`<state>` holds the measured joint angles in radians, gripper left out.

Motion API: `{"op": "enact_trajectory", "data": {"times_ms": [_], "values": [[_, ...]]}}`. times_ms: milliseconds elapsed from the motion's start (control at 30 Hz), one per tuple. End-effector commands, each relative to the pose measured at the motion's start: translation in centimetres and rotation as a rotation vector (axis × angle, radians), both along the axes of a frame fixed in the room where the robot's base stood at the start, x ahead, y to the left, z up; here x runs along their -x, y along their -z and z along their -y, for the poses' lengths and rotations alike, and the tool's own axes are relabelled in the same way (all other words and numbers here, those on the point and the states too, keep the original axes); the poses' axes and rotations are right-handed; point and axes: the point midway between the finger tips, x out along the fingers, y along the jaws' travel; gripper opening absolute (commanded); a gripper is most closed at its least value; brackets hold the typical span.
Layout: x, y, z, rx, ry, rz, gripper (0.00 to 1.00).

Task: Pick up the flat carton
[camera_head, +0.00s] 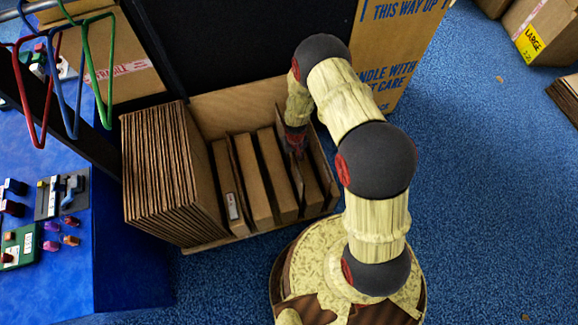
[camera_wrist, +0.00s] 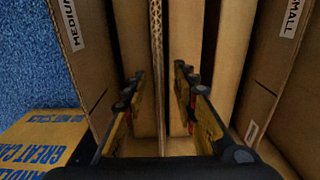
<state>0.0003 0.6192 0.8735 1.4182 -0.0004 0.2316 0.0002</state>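A thin brown flat carton (camera_wrist: 156,60) stands on edge in the wrist view, its corrugated edge running away from me. My gripper (camera_wrist: 158,78) is open, with one black-and-yellow finger on each side of this edge. There is a gap between the fingers and the carton, though contact lower down cannot be told. In the head view my gripper (camera_head: 296,146) reaches down into the right part of a cardboard bin (camera_head: 240,103). The arm and gripper hide much of the carton there.
Brown upright panels (camera_head: 252,175) stand in the bin left of my gripper. A thick stack of flat cartons (camera_head: 155,165) stands at the bin's left. A large printed box (camera_head: 400,45) is behind my arm. A blue table (camera_head: 75,270) is at left.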

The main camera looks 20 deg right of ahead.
Motion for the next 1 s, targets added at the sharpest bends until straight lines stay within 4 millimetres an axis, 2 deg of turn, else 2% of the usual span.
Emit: {"op": "enact_trajectory", "data": {"times_ms": [167,667,1000], "values": [[-0.05,-0.11,-0.01,0.000,0.000,0.001,0.28],[-0.03,-0.12,-0.02,0.000,0.000,0.001,0.00],[-0.03,-0.12,-0.01,0.000,0.000,0.001,0.00]]}}
